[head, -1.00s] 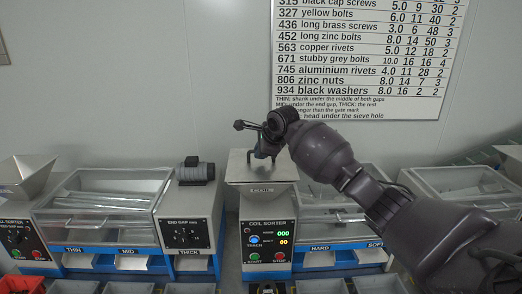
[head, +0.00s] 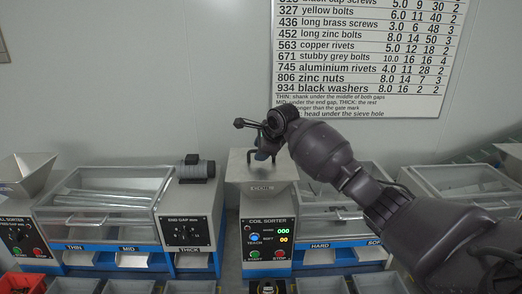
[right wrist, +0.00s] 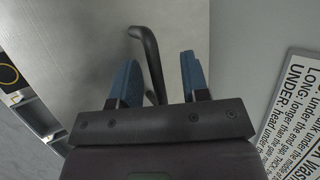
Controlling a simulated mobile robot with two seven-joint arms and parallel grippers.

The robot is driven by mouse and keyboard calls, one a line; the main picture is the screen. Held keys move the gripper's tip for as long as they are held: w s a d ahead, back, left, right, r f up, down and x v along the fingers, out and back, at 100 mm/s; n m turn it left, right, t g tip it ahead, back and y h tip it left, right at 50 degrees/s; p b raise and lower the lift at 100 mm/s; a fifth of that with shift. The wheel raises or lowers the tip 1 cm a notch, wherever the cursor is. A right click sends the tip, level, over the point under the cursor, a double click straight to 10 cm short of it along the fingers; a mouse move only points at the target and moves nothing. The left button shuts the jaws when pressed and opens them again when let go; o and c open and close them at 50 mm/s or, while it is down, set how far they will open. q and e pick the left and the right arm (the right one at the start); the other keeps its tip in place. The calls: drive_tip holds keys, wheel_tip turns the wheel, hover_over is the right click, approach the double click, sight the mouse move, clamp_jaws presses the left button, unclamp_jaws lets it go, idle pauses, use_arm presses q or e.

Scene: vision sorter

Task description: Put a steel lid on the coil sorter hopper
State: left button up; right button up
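The coil sorter (head: 268,232) stands in the middle of the head view, with a front panel of lit digits and buttons. A flat grey steel lid (head: 242,172) covers its hopper top. The lid's plain surface fills much of the right wrist view (right wrist: 80,60). A dark bent handle (right wrist: 150,58) rises from it. My right gripper (head: 262,156) is low over the lid. In the right wrist view its two blue fingers (right wrist: 158,78) are apart, with the handle between them, nearer the left finger. The hopper opening is hidden. My left gripper is not in view.
Another sorter (head: 185,230) with a clear-covered drum stands to the left. An open steel funnel hopper (head: 28,172) is at far left. A wall chart (head: 370,60) hangs behind. Small bins (head: 130,287) line the front. My right arm crosses over the right-hand machines.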

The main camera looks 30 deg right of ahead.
use_arm(q)
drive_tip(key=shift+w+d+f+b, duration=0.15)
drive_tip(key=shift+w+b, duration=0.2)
drive_tip(key=shift+b, duration=0.35)
use_arm(e)
drive_tip(key=v, duration=1.1)
drive_tip(key=shift+f, duration=0.15)
